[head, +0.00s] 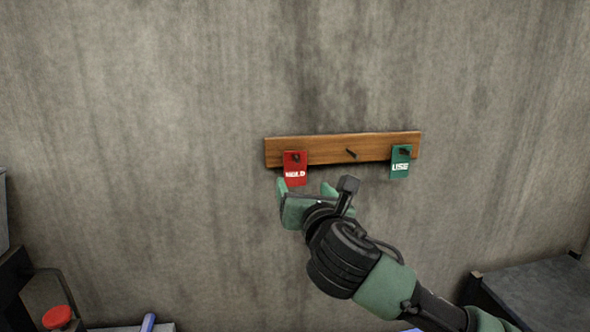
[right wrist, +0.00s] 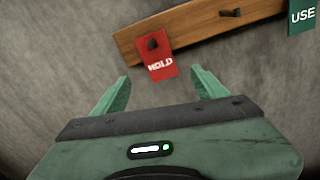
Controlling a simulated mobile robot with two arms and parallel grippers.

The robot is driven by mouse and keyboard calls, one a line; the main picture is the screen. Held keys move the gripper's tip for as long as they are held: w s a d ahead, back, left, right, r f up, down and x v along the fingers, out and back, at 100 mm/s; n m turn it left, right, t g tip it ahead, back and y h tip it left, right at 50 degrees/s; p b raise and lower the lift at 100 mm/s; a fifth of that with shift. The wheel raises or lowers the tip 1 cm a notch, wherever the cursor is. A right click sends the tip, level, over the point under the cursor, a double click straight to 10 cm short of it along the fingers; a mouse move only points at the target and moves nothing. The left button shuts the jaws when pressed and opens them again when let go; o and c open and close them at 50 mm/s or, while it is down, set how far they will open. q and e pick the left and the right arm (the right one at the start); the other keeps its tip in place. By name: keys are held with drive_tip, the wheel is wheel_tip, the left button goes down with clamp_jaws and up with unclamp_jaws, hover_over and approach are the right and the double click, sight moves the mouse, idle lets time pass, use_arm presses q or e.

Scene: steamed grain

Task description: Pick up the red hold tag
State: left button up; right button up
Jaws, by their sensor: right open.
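The red hold tag (head: 295,170) hangs on the left peg of a wooden rail on the wall, with "HOLD" in white letters. It also shows in the right wrist view (right wrist: 160,60), tilted in the picture. My right gripper (head: 305,188) is just below the tag, its fingers pointing toward the wall. In the right wrist view, its two green fingers (right wrist: 162,84) are spread apart, with the tag ahead of and between them. Nothing is held between the fingers. My left gripper is not in view.
The wooden rail (head: 345,148) has a bare middle peg (head: 351,153) and a green "USE" tag (head: 400,163) on its right peg. The grey wall around it is clear. A dark surface (head: 535,290) is at lower right; a red-topped item (head: 57,317) is at lower left.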

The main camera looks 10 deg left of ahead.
sight(298, 160)
drive_tip(key=r, duration=0.1)
drive_tip(key=w+r+n, duration=0.1)
drive_tip(key=a+r+n, duration=0.1)
drive_tip(key=shift+w+r+t+p, duration=0.15)
drive_tip(key=shift+w+t+p, duration=0.15)
drive_tip(key=shift+p, duration=0.05)
drive_tip(key=p+x, duration=0.2)
drive_tip(key=x, duration=0.1)
drive_tip(key=p+x, duration=0.1)
drive_tip(key=x, duration=0.1)
drive_tip(key=shift+w+r, duration=0.25)
drive_tip(key=shift+w+a+f, duration=0.15)
drive_tip(key=shift+w+a, duration=0.1)
drive_tip(key=shift+w, duration=0.25)
drive_tip(key=shift+d, duration=0.1)
drive_tip(key=c, duration=1.4)
drive_tip(key=shift+r+b, duration=0.2)
drive_tip(key=shift+b, duration=0.3)
drive_tip(key=b+v, duration=0.5)
drive_tip(key=v, duration=1.3)
